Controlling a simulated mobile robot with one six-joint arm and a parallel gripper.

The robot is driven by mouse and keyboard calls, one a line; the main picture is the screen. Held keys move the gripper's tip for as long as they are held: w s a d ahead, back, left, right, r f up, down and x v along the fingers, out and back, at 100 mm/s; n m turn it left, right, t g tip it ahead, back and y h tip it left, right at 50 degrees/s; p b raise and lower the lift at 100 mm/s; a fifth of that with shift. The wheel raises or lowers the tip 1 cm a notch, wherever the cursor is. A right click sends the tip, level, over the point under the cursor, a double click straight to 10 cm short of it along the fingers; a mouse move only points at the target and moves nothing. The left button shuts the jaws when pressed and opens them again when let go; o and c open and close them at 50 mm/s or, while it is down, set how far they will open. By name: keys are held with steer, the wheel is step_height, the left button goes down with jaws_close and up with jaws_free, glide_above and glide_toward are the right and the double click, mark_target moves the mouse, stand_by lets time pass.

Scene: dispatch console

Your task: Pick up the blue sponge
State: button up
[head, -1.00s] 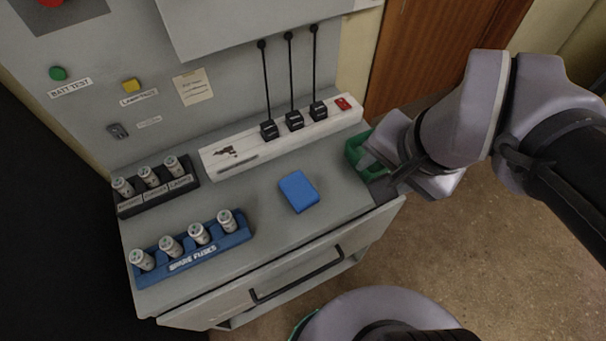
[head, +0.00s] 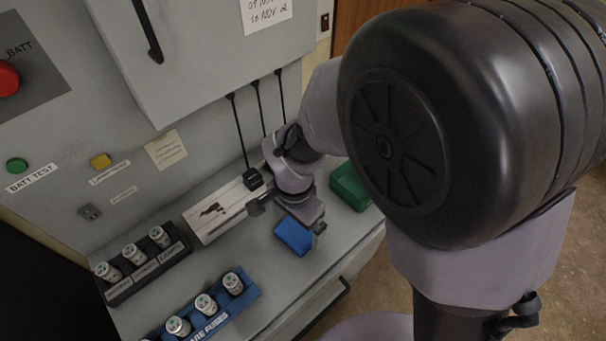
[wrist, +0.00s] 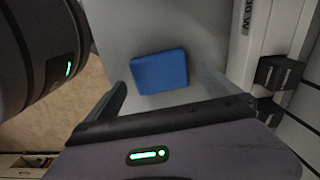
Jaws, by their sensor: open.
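The blue sponge (head: 293,237) lies flat on the grey console top, near its front edge. In the head view my gripper (head: 288,218) is above it and hides part of it. In the wrist view the whole sponge (wrist: 159,72) shows beyond and between the two open fingers (wrist: 165,90). The fingers are open and empty, and they appear apart from the sponge.
A white power strip (head: 215,207) with black plugs stands behind the sponge. A green container (head: 350,186) is to its right. The blue spare-fuse rack (head: 240,304) and the black fuse rack (head: 148,272) are to its left.

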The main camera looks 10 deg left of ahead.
mark_target(297, 232)
step_height(297, 232, down, 4)
steer(key=shift+r+b, duration=0.25)
steer(key=shift+b, duration=0.15)
steer(key=shift+r, duration=0.1)
steer(key=shift+c, duration=0.2)
